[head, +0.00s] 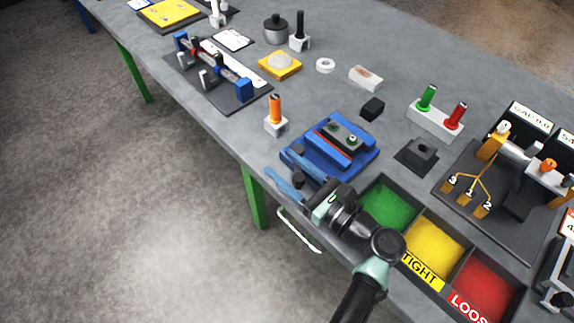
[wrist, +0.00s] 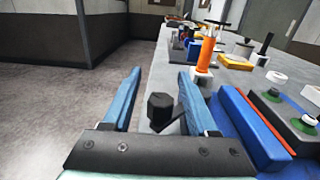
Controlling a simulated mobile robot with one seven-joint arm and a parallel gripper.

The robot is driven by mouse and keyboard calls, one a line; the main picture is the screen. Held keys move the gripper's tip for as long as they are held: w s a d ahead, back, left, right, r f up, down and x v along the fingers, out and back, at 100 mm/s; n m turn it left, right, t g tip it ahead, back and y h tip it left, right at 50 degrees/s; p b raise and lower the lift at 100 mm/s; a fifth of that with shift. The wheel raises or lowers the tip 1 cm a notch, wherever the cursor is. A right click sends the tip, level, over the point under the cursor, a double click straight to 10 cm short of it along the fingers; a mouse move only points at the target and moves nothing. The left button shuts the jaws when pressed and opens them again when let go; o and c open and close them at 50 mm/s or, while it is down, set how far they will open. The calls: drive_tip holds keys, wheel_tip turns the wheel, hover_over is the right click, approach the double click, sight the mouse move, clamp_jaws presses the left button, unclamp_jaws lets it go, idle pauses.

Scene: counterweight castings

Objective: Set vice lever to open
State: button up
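The blue vice (head: 358,163) stands at the near edge of the grey bench. A dark casting (head: 346,133) with two small round fittings sits in it, by a red strip. The vice's lever ends in a black knob (head: 298,181), seen close up in the wrist view (wrist: 160,106). My gripper (head: 282,160) is open at the vice's near left side. Its two blue fingers (wrist: 158,76) stand apart on either side of the knob, with gaps showing. The lower end of the lever is partly hidden by my gripper body.
Green (head: 386,207), yellow (head: 436,247) and red (head: 487,284) bins lie right of my gripper. An orange-handled tool (head: 276,108) stands left of the vice. A black block (head: 372,108) and a dark square fixture (head: 417,155) are behind. Open floor lies before the bench.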

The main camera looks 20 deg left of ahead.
drive_tip(key=b+v, duration=0.1)
drive_tip(key=v, duration=1.2)
drive_tip(key=shift+f, duration=0.1)
drive_tip(key=shift+c, duration=0.3)
